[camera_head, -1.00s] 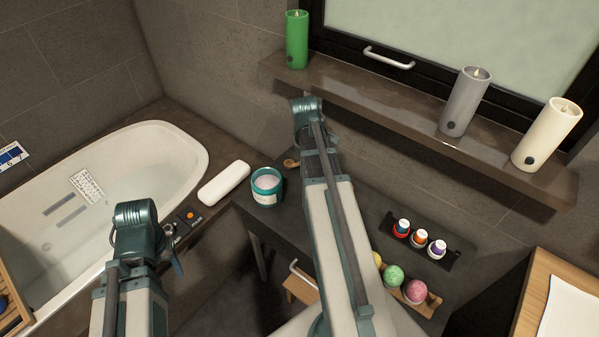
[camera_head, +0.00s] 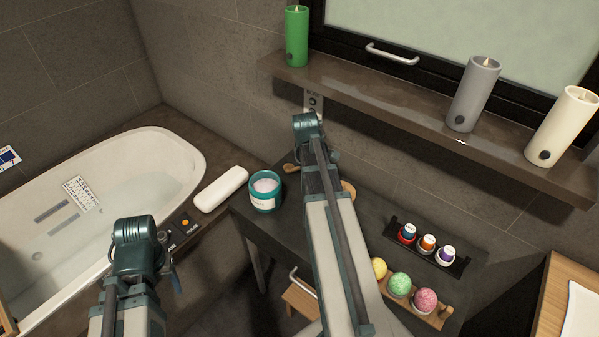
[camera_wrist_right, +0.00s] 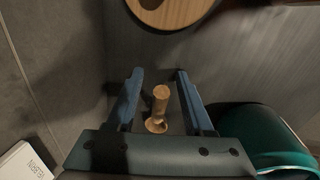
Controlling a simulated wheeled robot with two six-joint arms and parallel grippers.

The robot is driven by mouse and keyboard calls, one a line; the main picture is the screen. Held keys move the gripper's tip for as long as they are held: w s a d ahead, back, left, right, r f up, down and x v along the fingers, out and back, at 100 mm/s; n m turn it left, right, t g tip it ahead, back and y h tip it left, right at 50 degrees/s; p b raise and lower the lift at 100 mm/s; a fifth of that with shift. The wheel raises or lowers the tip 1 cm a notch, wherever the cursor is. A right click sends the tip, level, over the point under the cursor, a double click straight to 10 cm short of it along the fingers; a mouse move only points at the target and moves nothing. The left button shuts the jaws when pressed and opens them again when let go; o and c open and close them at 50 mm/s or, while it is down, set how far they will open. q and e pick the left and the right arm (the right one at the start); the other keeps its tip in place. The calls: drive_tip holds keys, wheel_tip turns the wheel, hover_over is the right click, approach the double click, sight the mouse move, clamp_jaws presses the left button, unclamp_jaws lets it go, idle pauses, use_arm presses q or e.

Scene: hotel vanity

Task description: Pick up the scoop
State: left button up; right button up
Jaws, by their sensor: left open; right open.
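The scoop (camera_head: 290,168) is a small wooden piece behind the teal tub on the dark table in the head view, partly hidden by my right arm. My right gripper (camera_wrist_right: 160,74) is open, with a finger on each side of the scoop and gaps visible on both sides. I cannot tell how far below the fingertips it lies. My left gripper (camera_head: 174,277) is open and empty near the bathtub's front edge, mostly hidden behind its wrist.
The teal tub (camera_head: 265,201) of pale contents stands close to the scoop; it also shows in the wrist view (camera_wrist_right: 262,135). A round wooden piece (camera_wrist_right: 172,10) lies beyond the fingers. Bottles (camera_head: 428,243) and colored balls (camera_head: 400,285) stand at right. A candle shelf (camera_head: 390,112) overhangs behind.

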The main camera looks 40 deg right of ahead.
clamp_jaws()
drive_tip(key=shift+r, duration=0.15)
drive_tip(key=shift+s+a+r+p, duration=0.1)
drive_tip(key=shift+a+r+p, duration=0.15)
drive_tip(key=shift+r+p, duration=0.35)
wheel_tip(320, 180, up, 10)
drive_tip(key=p, duration=1)
drive_tip(key=shift+r+p, duration=0.2)
drive_tip(key=shift+p, duration=0.1)
drive_tip(key=s+a, duration=0.2)
drive_tip(key=a, duration=0.7)
drive_tip(key=s+a, duration=0.3)
drive_tip(key=a, duration=0.6)
drive_tip(key=shift+s+a+f, duration=0.15)
drive_tip(key=shift+s+a, duration=0.05)
drive_tip(key=shift+a, duration=0.2)
